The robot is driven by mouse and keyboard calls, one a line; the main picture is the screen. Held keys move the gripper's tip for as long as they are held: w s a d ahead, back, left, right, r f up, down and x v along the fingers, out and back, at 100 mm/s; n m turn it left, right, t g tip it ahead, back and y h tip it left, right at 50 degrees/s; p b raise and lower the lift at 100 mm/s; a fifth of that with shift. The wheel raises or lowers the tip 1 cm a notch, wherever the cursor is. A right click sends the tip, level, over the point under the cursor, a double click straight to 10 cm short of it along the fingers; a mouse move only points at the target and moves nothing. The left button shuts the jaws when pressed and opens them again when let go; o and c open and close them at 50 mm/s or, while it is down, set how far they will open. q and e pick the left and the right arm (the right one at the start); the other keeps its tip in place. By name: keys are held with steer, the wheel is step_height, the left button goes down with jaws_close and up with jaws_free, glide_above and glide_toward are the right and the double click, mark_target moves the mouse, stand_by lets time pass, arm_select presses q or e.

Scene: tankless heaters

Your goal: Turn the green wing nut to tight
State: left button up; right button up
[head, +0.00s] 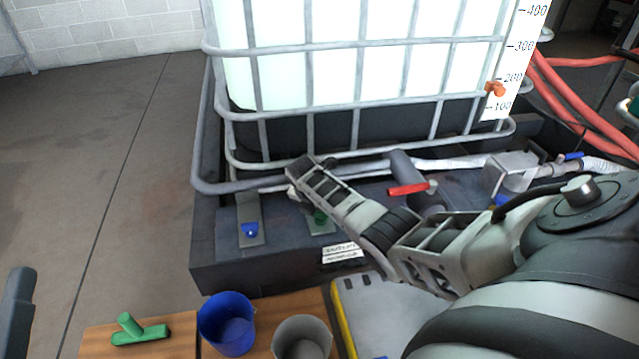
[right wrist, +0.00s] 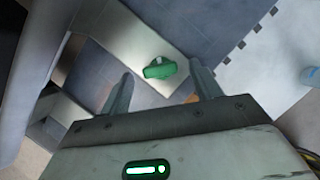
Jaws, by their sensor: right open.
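The green wing nut (right wrist: 160,68) sits on a pale metal bracket in the right wrist view. It lies between and just beyond the two fingertips of my right gripper (right wrist: 162,75), with visible gaps on both sides. The gripper is open and empty. In the head view the wing nut (head: 320,217) shows only in part beside my right gripper (head: 314,190), which reaches over from the right and hides some of its bracket. The fingertips are hard to make out there. My left gripper is not seen.
A blue wing nut (head: 250,230) sits on a bracket to the left. The caged tank (head: 330,75) stands close behind, with a red-handled valve (head: 407,189) to the right. A blue cup (head: 227,325), a grey cup (head: 302,338) and a green tool (head: 140,333) are in front.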

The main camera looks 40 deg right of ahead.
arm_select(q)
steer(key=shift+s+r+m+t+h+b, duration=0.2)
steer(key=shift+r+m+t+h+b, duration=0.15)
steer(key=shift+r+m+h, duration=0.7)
arm_select(e)
steer(key=shift+w+d+f, duration=0.1)
steer(key=shift+d+f, duration=0.2)
steer(key=shift+f, duration=0.3)
steer(key=c, duration=1)
steer(key=shift+w+m+g, duration=0.1)
steer(key=shift+m+g, duration=0.2)
steer(key=shift+m, duration=0.6)
steer(key=shift+f+m+g+b, duration=0.1)
steer(key=shift+m+g+b, duration=0.3)
steer(key=shift+m+b, duration=0.45)
steer(key=shift+m+h, duration=0.3)
steer(key=shift+m, duration=0.25)
steer(key=o, duration=1)
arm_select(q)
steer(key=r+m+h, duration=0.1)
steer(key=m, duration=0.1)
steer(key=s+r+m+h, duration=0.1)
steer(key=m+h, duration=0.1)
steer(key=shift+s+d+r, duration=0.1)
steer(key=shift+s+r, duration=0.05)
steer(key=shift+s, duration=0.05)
